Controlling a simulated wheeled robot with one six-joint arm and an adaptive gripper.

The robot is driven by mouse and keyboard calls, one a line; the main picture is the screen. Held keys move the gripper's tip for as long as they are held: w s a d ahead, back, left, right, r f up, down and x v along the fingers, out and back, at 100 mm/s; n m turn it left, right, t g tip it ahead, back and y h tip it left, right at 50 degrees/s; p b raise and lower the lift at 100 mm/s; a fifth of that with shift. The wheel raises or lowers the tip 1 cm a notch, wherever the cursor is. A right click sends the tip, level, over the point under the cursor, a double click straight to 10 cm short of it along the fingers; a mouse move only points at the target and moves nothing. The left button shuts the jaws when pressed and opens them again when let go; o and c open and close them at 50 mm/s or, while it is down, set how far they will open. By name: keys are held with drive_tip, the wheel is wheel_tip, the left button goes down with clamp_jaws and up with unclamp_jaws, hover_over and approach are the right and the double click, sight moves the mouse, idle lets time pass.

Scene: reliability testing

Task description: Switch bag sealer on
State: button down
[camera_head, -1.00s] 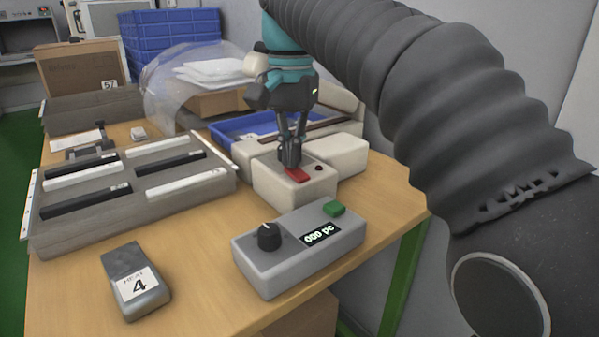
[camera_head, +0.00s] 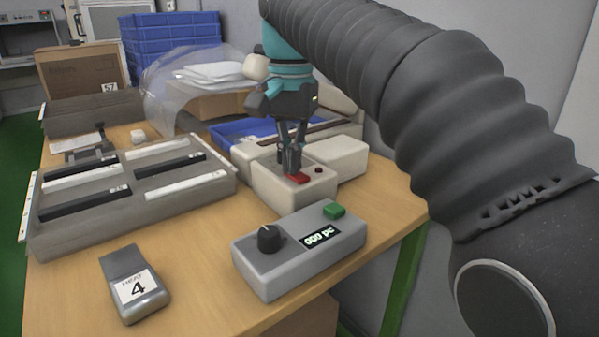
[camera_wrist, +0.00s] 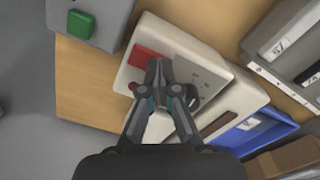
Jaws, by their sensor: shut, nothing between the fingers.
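The bag sealer is a cream machine (camera_head: 345,163) at the back right of the table. Its front box carries a red rocker switch (camera_head: 300,179) and a small dark red round lamp (camera_head: 320,170). My gripper (camera_head: 290,172) is shut and empty, pointing down at the switch's left side. In the wrist view the fingertips (camera_wrist: 159,66) overlap the edge of the red switch (camera_wrist: 150,57); I cannot tell whether they press on it. The lamp shows partly behind a finger in the wrist view (camera_wrist: 133,87).
A grey counter box (camera_head: 270,267) with a black knob and green button stands in front. A grey weight marked 4 (camera_head: 135,285) and a grey slotted tray (camera_head: 130,215) lie left. A blue tray (camera_head: 235,131) sits behind the front box. The front table (camera_head: 210,270) has bare room.

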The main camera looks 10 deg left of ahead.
drive_tip(key=shift+r+p, duration=1.95)
drive_tip(key=shift+r, duration=1.45)
drive_tip(key=shift+d, duration=0.1)
drive_tip(key=s+d+f+t, duration=0.1)
drive_tip(key=s+d+f, duration=0.25)
drive_tip(key=d, duration=0.35)
drive_tip(key=s+d+f+n+t, duration=0.1)
drive_tip(key=s+d+f+t, duration=0.1)
drive_tip(key=d+f, duration=0.45)
drive_tip(key=s+d+f+t, duration=0.1)
drive_tip(key=s+d+f, duration=0.2)
drive_tip(key=d, duration=0.6)
drive_tip(key=s+d+f, duration=0.2)
drive_tip(key=s+f, duration=0.1)
drive_tip(key=f, duration=0.2)
drive_tip(key=s+d+f+n+t, duration=0.1)
drive_tip(key=s+d+f, duration=0.2)
drive_tip(key=f, duration=0.2)
drive_tip(key=shift+s+f+t, duration=0.15)
drive_tip(key=shift+s+t, duration=0.15)
drive_tip(key=shift+s, duration=0.05)
